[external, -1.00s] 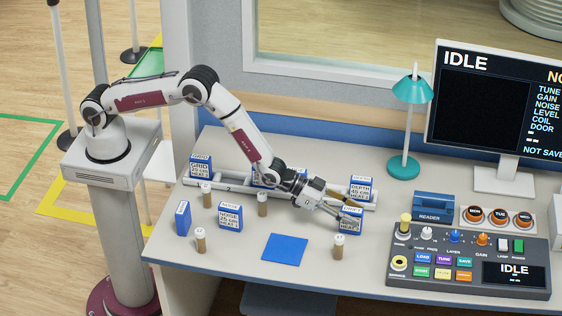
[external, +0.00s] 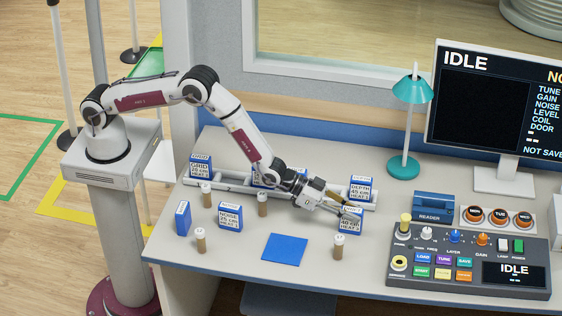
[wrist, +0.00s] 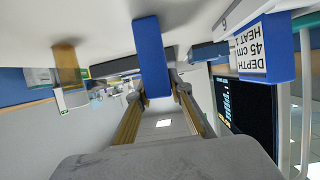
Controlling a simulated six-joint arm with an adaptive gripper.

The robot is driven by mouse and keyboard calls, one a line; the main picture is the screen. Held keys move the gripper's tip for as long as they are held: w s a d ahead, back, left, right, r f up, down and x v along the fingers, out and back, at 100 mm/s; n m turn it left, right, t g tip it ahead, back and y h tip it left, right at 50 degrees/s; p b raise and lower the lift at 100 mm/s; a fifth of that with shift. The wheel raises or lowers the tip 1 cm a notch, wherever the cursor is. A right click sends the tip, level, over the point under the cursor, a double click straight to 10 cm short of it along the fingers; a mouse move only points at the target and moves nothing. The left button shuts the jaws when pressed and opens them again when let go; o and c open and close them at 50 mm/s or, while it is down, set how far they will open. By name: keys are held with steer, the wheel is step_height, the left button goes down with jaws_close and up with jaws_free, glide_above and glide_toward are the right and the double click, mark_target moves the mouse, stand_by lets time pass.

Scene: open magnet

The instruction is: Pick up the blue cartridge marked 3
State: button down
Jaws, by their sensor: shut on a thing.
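My gripper (external: 344,211) is shut on a blue cartridge (external: 350,224) with a white label, at the front right of the rack. In the wrist view, this blue cartridge (wrist: 151,60) stands between my two fingers. Its label is too small and partly covered to read a number 3. In the external view it seems at desk level; I cannot tell whether it touches the desk. Other blue cartridges are the DEPTH one (external: 360,190), the GRID one (external: 200,167), the NOISE one (external: 230,217) and a side-on one (external: 183,218). Another is partly hidden behind my arm.
A grey rail rack (external: 232,184) runs behind my gripper. Several small capped vials stand about, one (external: 339,246) close in front of the held cartridge. A blue square (external: 284,249) lies on the desk. The reader (external: 433,206) and control panel (external: 470,262) are at right.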

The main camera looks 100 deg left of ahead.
steer(key=shift+r, duration=0.15)
steer(key=shift+r, duration=4.9)
steer(key=shift+d, duration=0.1)
